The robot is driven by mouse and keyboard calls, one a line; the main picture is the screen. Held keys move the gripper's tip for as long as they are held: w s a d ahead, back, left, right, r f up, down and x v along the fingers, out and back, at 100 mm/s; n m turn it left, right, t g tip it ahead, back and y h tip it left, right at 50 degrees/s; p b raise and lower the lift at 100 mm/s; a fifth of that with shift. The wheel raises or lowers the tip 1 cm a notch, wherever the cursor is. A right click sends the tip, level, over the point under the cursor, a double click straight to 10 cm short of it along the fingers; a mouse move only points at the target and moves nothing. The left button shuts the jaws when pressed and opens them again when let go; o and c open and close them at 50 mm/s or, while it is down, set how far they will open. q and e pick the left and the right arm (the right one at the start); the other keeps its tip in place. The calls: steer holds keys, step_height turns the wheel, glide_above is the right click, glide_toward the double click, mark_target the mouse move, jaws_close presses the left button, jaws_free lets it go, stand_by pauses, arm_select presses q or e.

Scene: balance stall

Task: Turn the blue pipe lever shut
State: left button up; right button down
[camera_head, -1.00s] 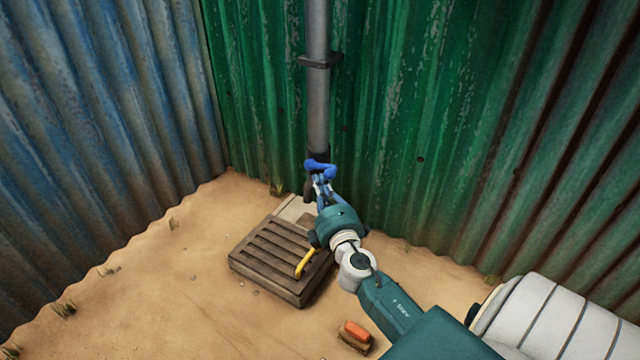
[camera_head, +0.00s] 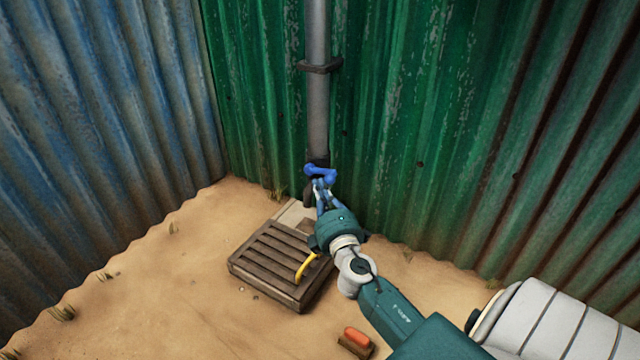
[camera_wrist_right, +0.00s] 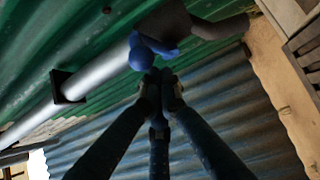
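The blue lever (camera_head: 321,175) sits on the lower end of the grey pipe (camera_head: 318,110), against the green wall. It lies roughly across the pipe in the head view. My right gripper (camera_head: 321,188) is at the lever, just in front of and below it. In the right wrist view the lever (camera_wrist_right: 150,51) lies right beyond my fingertips (camera_wrist_right: 160,79), which are drawn together at its edge. I see nothing between the fingers; whether they touch the lever is unclear. The valve body is partly hidden behind the lever and fingers. My left gripper is not in view.
A slatted wooden crate (camera_head: 262,264) with a yellow curved handle (camera_head: 306,266) stands on the sand below my right arm. A brush with an orange top (camera_head: 357,337) lies nearer. Green and blue corrugated walls close the corner. Sand at left is open.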

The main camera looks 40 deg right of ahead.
step_height(320, 180, up, 10)
stand_by(0.5)
steer(key=shift+f, duration=0.1)
stand_by(0.4)
